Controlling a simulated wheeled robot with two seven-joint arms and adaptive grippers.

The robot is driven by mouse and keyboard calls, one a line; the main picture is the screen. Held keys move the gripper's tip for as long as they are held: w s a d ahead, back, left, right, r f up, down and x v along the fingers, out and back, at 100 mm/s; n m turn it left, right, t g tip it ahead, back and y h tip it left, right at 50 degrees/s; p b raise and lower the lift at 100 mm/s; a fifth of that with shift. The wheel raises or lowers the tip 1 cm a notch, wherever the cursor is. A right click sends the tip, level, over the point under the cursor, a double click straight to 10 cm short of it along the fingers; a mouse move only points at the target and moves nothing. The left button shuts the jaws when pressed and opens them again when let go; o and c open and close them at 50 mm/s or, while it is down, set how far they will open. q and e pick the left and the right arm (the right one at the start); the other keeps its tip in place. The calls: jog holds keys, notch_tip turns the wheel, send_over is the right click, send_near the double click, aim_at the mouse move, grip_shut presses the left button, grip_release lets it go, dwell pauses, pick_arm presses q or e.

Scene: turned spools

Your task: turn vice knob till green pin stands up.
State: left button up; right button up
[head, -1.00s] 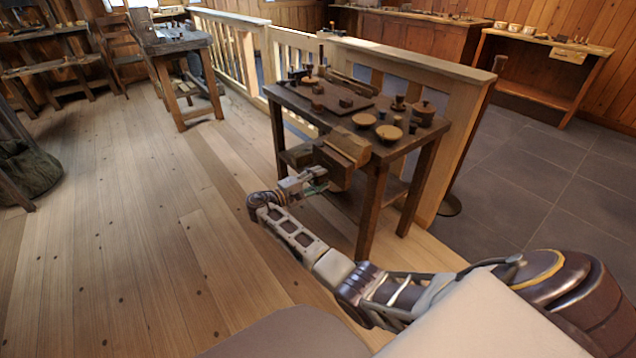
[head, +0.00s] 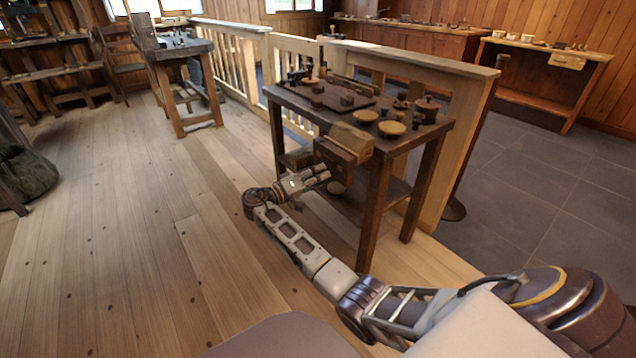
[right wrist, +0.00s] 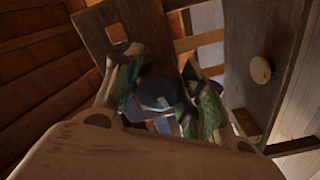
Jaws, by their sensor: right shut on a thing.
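The wooden vice (head: 345,145) is fixed to the near left side of the dark workbench, with pale wooden jaw blocks. My right gripper (head: 324,176) reaches up to the vice's front from below left. In the right wrist view, my right gripper (right wrist: 160,85) has its two greenish fingers on either side of a dark rounded knob (right wrist: 155,93) and is shut on it. The knob is hidden behind the fingers in the head view. I cannot make out a green pin apart from the green on the fingers. My left gripper is not in view.
The workbench (head: 412,139) carries bowls (head: 391,130), a lidded pot (head: 427,108) and small tools on a dark board. A wooden railing (head: 465,130) stands close behind it. The plank floor (head: 130,250) to the left is clear.

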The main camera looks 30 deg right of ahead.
jog(key=m+b, duration=0.2)
jog(key=shift+a+f+m, duration=0.25)
jog(key=shift+f+m, duration=0.05)
jog(key=shift+f, duration=0.05)
jog(key=shift+w+m+b, duration=0.1)
jog(key=shift+m+b, duration=0.7)
jog(key=shift+m, duration=1.1)
jog(key=m, duration=0.3)
jog(key=shift+w+r+m, duration=0.1)
jog(key=shift+m, duration=0.2)
jog(key=m, duration=0.4)
jog(key=shift+w+m, duration=0.1)
jog(key=shift+m, duration=0.2)
jog(key=m, duration=0.5)
jog(key=shift+w, duration=0.1)
jog(key=m, duration=0.4)
jog(key=shift+r+m, duration=0.1)
jog(key=shift+m, duration=0.3)
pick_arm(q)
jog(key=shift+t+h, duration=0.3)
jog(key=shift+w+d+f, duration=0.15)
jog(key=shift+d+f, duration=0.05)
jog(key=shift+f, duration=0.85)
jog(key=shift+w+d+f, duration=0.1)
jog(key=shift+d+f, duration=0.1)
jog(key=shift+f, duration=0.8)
pick_arm(e)
jog(key=shift+m, duration=2.2)
